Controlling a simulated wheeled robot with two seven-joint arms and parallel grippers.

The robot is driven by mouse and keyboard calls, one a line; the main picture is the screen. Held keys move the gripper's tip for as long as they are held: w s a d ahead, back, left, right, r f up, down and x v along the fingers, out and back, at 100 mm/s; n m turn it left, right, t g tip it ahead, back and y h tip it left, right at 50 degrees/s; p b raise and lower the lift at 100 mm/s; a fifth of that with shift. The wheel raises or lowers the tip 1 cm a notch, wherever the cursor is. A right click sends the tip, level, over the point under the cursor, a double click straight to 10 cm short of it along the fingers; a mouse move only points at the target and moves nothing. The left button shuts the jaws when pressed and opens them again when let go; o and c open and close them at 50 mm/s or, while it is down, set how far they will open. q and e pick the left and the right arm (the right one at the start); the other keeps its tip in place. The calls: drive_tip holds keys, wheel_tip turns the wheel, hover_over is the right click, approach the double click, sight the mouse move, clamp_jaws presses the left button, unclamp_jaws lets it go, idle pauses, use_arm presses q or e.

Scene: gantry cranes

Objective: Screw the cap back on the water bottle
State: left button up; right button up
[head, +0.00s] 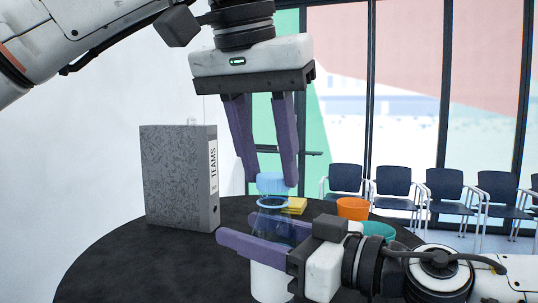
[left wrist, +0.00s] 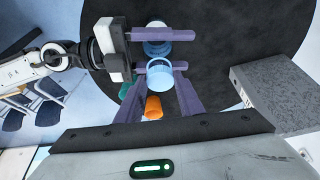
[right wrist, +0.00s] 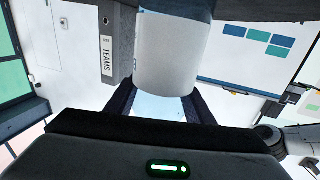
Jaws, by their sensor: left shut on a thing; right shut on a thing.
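The light blue cap (head: 271,183) is between the fingertips of my left gripper (head: 270,178), which points down and is shut on it. It also shows between those fingers in the left wrist view (left wrist: 160,81). The water bottle (head: 270,283) stands upright below, with a clear bluish upper part, a blue ring at its mouth and a white lower part. The cap is just above the mouth with a slight gap. My right gripper (head: 243,231) is shut around the bottle from the side. The right wrist view shows the bottle's white body (right wrist: 170,52) between the fingers.
The round black table (head: 140,265) also holds a grey TEAMS binder (head: 178,180) at the back left. Behind the bottle are a yellow item (head: 297,205), an orange cup (head: 353,208) and a teal cup (head: 379,231). Chairs (head: 394,183) line the windows. The table's left side is clear.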

use_arm(q)
drive_tip(key=shift+f, duration=0.55)
idle(0.4)
use_arm(e)
clamp_jaws()
use_arm(q)
drive_tip(key=m+g+h, duration=0.1)
drive_tip(key=m, duration=0.2)
drive_tip(key=shift+w+a, duration=0.1)
drive_tip(key=shift+a, duration=0.05)
drive_tip(key=o, duration=1)
wheel_tip(320, 180, up, 4)
drive_tip(key=shift+r, duration=0.2)
